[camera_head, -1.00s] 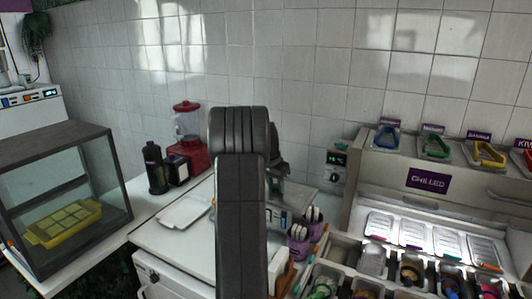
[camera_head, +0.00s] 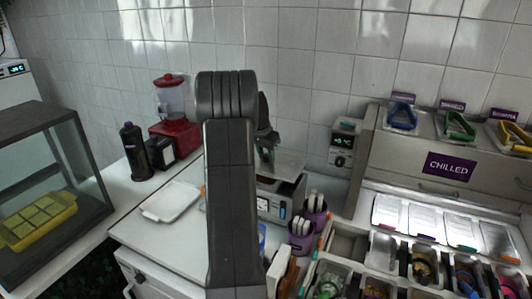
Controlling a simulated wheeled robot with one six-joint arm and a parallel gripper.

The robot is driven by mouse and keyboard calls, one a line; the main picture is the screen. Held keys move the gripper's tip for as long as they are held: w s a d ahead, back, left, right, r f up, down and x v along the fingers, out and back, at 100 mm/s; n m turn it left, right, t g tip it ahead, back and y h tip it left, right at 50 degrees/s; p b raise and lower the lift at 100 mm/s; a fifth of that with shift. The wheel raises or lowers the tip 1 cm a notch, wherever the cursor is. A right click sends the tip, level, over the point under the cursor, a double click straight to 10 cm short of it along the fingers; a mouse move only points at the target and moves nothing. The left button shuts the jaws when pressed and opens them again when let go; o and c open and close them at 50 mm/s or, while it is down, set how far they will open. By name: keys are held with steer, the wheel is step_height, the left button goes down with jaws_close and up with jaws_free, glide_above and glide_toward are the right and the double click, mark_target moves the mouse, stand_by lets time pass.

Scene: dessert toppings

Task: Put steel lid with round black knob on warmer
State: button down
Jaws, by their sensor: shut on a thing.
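My gripper (camera_head: 267,143) is partly hidden behind my dark arm in the middle of the view. It is shut on the steel lid (camera_head: 285,164), a flat grey plate held over the warmer. Its knob is hidden at the gripper. The warmer (camera_head: 281,207) is a steel box with a small lit display on its front, on the white counter. A brown strip of its open top shows below the lid, and its left part is hidden by my arm. I cannot tell whether the lid touches the warmer.
Purple cups (camera_head: 301,236) with white utensils stand close to the warmer's right. A control box (camera_head: 343,146) is on the wall side. A white tray (camera_head: 172,202) lies left of my arm. A red blender (camera_head: 172,120) and dark bottle (camera_head: 134,151) stand behind it.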

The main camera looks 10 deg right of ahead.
mark_target(265, 163)
steer(key=shift+f+b, duration=1.55)
steer(key=shift+f, duration=1.2)
steer(key=shift+f, duration=0.15)
steer(key=c, duration=0.9)
jaws_free()
steer(key=shift+s, duration=0.1)
steer(key=shift+r+p, duration=2.25)
steer(key=shift+r, duration=1.25)
steer(key=shift+f, duration=0.1)
